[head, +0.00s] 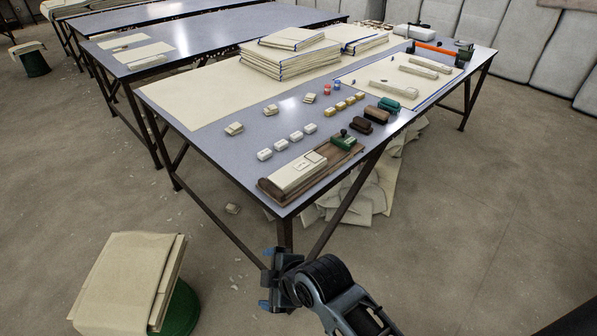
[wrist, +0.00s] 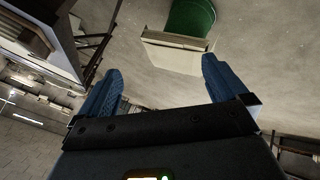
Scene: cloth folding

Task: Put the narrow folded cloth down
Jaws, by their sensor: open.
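My gripper (head: 270,281) is low in front of the table's near corner, apart from everything. In the wrist view its blue fingers (wrist: 161,72) are spread wide with nothing between them. A narrow pale folded piece (head: 297,174) lies on a brown wooden board at the near corner of the table. I cannot tell which of these is the narrow folded cloth.
The table (head: 205,148) also carries stacked cloths (head: 290,60), small white blocks (head: 281,145) and dark brushes (head: 376,114). A green stool (head: 182,309) with folded cloth (head: 128,278) stands at lower left; the stool also shows in the wrist view (wrist: 190,18). Cloth lies heaped under the table (head: 360,190).

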